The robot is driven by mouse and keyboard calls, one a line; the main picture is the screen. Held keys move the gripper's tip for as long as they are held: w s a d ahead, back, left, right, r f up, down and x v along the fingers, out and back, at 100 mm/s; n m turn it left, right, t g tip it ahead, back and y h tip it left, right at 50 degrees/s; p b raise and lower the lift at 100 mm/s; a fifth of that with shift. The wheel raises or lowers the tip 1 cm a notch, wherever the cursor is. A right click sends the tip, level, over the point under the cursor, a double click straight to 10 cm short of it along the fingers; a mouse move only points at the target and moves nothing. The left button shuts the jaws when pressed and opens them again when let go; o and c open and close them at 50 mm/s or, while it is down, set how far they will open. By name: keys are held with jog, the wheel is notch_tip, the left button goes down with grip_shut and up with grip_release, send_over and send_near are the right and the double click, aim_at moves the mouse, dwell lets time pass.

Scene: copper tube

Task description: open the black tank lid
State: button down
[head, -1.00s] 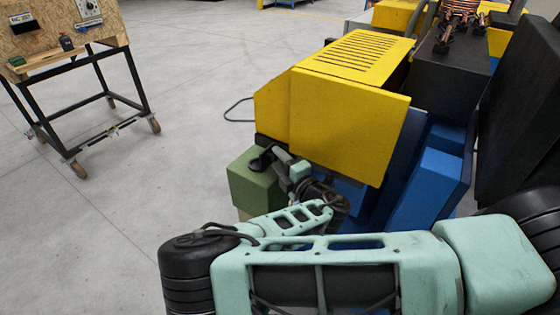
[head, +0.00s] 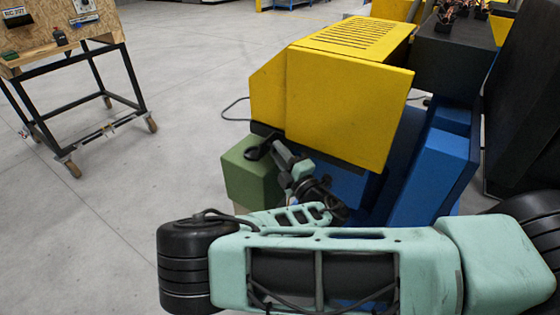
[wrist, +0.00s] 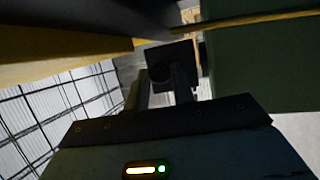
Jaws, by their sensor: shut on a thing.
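The green tank (head: 250,178) stands low beside the yellow housing, left of the middle in the head view. Its black lid (head: 257,151) is at its top, small and dark, partly covered by my gripper. My gripper (head: 276,150) reaches in from the right and is shut at the lid's edge. In the wrist view my gripper (wrist: 172,75) shows as dark fingers, with the green tank wall (wrist: 265,70) close on the right. The grip itself is dark there, and I cannot tell the lid's exact tilt.
The yellow housing (head: 340,105) overhangs just right of the tank, close above my arm. Blue machine panels (head: 435,165) lie further right. A wooden board on a wheeled black frame (head: 75,90) stands at the left. The grey floor between is clear.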

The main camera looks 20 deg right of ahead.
jog(key=shift+f, duration=0.1)
jog(key=c, duration=1.2)
grip_release()
jog(key=shift+b+v, duration=1.75)
jog(key=shift+v, duration=6.95)
jog(key=shift+f, duration=0.25)
